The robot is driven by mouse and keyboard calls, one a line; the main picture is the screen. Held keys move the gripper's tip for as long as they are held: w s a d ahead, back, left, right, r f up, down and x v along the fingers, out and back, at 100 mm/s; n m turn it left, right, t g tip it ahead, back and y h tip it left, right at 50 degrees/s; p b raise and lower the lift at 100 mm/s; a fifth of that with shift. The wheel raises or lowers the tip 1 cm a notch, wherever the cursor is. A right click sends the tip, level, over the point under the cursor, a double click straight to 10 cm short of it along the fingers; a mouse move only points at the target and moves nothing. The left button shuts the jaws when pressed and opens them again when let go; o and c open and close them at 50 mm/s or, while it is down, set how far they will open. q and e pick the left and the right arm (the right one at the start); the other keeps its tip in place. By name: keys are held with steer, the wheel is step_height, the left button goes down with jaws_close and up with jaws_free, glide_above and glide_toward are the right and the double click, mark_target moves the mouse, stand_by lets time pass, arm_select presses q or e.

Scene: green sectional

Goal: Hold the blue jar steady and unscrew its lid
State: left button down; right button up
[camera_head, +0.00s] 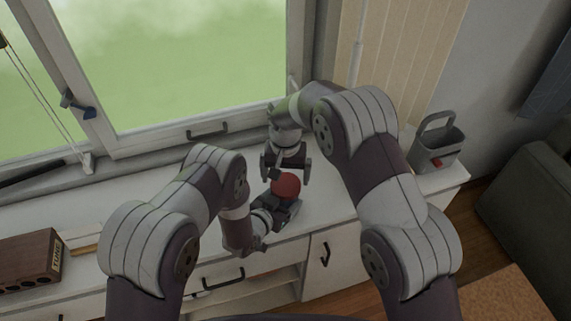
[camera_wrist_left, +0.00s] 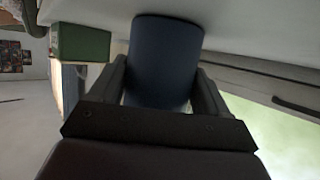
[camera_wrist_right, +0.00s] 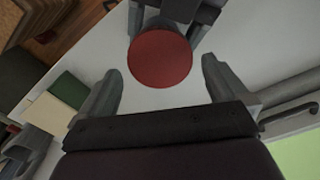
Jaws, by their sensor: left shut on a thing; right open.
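The blue jar (camera_wrist_left: 165,60) stands between the fingers of my left gripper (camera_wrist_left: 165,88), which is shut on its body. In the head view the jar's body is hidden by my left gripper (camera_head: 284,208), and only its round red lid (camera_head: 286,186) shows. My right gripper (camera_head: 286,172) is above the lid, pointing down at it. In the right wrist view the red lid (camera_wrist_right: 160,57) lies just beyond the tips of my open right gripper (camera_wrist_right: 160,80), roughly centred between them. The right fingers appear apart from the lid.
The jar is on a white cabinet top (camera_head: 330,205) below a window. A grey caddy (camera_head: 437,146) stands at the right end, and a brown wooden block with holes (camera_head: 32,262) at the left. A green and cream box (camera_wrist_right: 62,95) shows in the right wrist view.

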mark_target(286, 184)
steer(key=shift+f, duration=1.5)
steer(key=c, duration=0.9)
steer(key=n, duration=0.3)
steer(key=shift+r, duration=0.25)
steer(key=shift+r, duration=0.9)
steer(key=shift+r, duration=0.1)
